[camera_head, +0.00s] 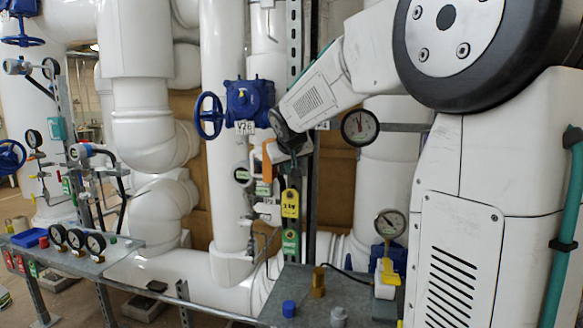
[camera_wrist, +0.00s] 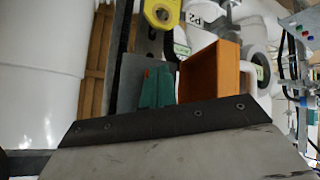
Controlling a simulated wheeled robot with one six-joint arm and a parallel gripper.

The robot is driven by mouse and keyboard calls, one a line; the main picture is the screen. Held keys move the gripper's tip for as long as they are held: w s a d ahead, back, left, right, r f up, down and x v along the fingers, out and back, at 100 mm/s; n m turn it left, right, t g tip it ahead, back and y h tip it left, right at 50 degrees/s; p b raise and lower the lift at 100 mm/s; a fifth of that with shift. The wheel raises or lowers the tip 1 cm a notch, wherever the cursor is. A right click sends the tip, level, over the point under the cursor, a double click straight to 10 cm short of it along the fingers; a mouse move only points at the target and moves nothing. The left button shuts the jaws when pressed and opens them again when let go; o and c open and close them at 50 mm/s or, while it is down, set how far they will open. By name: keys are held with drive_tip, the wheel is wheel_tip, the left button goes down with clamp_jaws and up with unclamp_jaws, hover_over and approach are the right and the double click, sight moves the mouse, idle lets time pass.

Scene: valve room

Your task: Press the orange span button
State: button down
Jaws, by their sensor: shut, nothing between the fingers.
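An orange box-like part (camera_wrist: 212,80) stands right of my gripper's fingertips in the wrist view. In the head view, orange (camera_head: 266,165) shows just below the end of my arm. I cannot make out a distinct span button on it. A small orange-red spot (camera_wrist: 147,73) shows beside the fingertips, against a grey plate (camera_wrist: 129,80); I cannot tell whether it is the button. My gripper (camera_wrist: 157,88) is shut and empty, its teal fingers together in front of the plate. Whether they touch it is unclear.
Yellow (camera_head: 290,203) and green (camera_head: 290,242) tags hang below the arm's end. A blue valve (camera_head: 249,107) is to the left and a round gauge (camera_head: 360,127) to the right. A grey bench (camera_head: 270,310) stands in front. White pipes surround the area.

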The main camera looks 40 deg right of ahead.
drive_tip(key=shift+w+d+r, duration=0.1)
drive_tip(key=shift+w+d, duration=0.1)
drive_tip(key=shift+d, duration=0.05)
idle(0.8)
drive_tip(key=shift+w+d+r, duration=0.1)
drive_tip(key=shift+d+r, duration=0.05)
drive_tip(key=shift+d, duration=0.15)
idle(0.6)
drive_tip(key=shift+a, duration=0.15)
drive_tip(key=shift+s+a+f, duration=0.25)
drive_tip(key=shift+s+a, duration=0.15)
drive_tip(key=shift+a, duration=0.1)
drive_tip(key=s+a, duration=0.1)
drive_tip(key=a, duration=0.1)
drive_tip(key=s+a, duration=0.2)
idle(0.4)
idle(0.8)
